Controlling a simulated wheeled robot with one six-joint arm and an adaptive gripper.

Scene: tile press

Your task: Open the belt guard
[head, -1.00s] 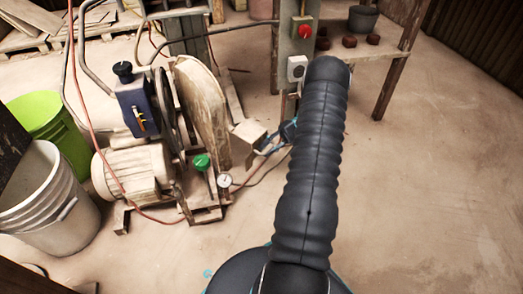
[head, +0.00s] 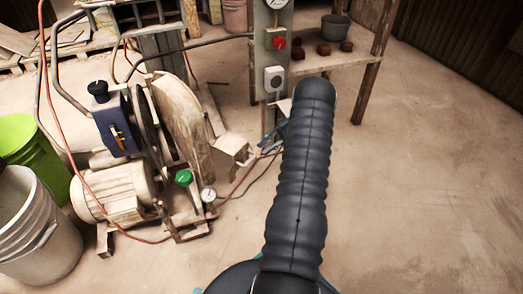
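The belt guard (head: 184,122) is a worn, cream-coloured curved cover. It stands upright on the right side of the compressor, beside the dark wheel (head: 148,125). It appears closed over the belt side, though its far face and any latch are hidden. My black ribbed arm (head: 302,185) reaches up the middle of the head view, to the right of the guard and apart from it in the picture. My gripper cannot be made out; it seems hidden behind the arm's far end.
The cream motor (head: 112,190), green knob (head: 183,177) and small gauge (head: 208,195) sit low on the compressor. A grey post (head: 271,75) with a red button (head: 279,42) stands behind my arm. A white bucket (head: 35,235) stands left. The right floor is clear.

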